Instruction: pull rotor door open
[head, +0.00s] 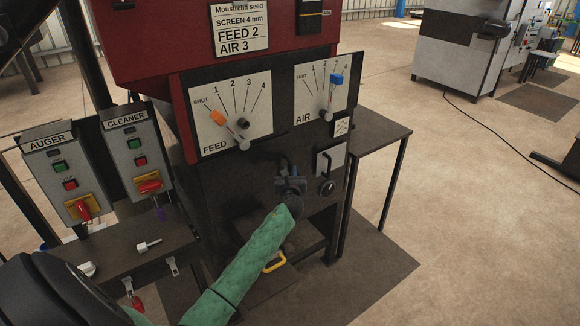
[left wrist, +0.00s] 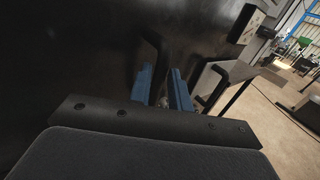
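The dark lower front of the red machine (head: 235,180) fills the middle of the head view; no door edge or label for the rotor door can be made out. A dark bar handle (left wrist: 155,52) stands out from this panel in the left wrist view. My left gripper (head: 287,166), on the green-sleeved arm, is close to the panel. In the left wrist view its blue fingers (left wrist: 163,82) are apart, with the bar handle just beyond them; I see no contact. A second black handle (left wrist: 214,84) is to the right of the fingers. My right gripper is not in view.
The feed lever (head: 230,130) and air lever (head: 329,100) are above my gripper. A black handle on a pale plate (head: 323,162) and a round knob (head: 327,188) are to its right. A side table (head: 375,135) stands farther right. A yellow handle (head: 274,262) is below.

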